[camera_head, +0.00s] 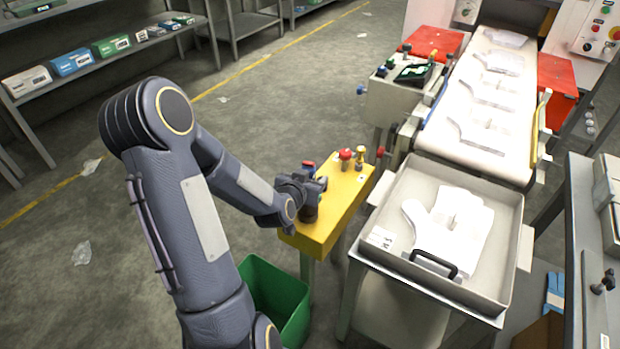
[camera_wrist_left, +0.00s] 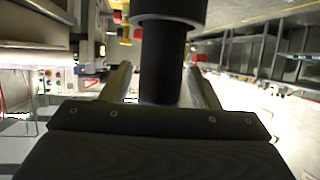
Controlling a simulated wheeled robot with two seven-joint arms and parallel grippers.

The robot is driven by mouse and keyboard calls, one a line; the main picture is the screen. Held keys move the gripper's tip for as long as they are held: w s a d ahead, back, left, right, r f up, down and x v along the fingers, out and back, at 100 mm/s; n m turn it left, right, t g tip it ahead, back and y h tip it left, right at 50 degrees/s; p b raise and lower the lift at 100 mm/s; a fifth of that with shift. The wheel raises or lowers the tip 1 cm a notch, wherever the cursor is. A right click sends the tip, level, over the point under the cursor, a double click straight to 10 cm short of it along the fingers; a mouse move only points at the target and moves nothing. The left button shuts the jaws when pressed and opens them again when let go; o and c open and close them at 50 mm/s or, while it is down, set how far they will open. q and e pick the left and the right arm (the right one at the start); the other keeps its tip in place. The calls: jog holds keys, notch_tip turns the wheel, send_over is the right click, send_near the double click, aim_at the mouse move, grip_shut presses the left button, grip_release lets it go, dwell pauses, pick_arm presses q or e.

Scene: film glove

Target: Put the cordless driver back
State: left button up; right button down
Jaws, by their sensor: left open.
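The yellow stand (camera_head: 318,232) is in the middle of the head view. A dark upright tool, which looks like the cordless driver (camera_head: 310,210), is at its near left end, partly hidden by my gripper. My left gripper (camera_head: 299,186) is at the driver, coming in from the left. In the left wrist view, the driver's dark cylindrical part (camera_wrist_left: 163,62) stands between the two fingers of my open left gripper (camera_wrist_left: 160,88), with gaps visible on both sides. The driver's lower end is hard to make out. My right gripper is not in view.
Red and brass fittings (camera_head: 346,155) stand at the stand's far end. A green bin (camera_head: 275,300) is on the floor below. A metal tray (camera_head: 395,262) with white glove shapes is to the right, below a conveyor (camera_head: 490,95). Shelves with boxes (camera_head: 72,62) are at back left.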

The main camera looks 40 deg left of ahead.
pick_arm(q)
jog(key=shift+r, duration=0.15)
jog(key=p+v, duration=0.1)
jog(key=v, duration=1.1)
jog(key=s+d+r+m+g+h, duration=0.1)
jog(key=s+d+r+g+h, duration=0.25)
jog(key=s+d, duration=0.4)
jog(key=s+d+r+m+g+h, duration=0.1)
jog(key=s+d+r+g+h, duration=0.25)
jog(key=s+d, duration=0.45)
notch_tip(320, 180, up, 13)
jog(key=w+p, duration=0.1)
jog(key=p, duration=1.2)
jog(key=shift+w+d, duration=0.25)
jog(key=shift+d, duration=0.15)
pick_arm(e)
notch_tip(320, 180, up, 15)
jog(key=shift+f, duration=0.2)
pick_arm(q)
jog(key=shift+c, duration=0.3)
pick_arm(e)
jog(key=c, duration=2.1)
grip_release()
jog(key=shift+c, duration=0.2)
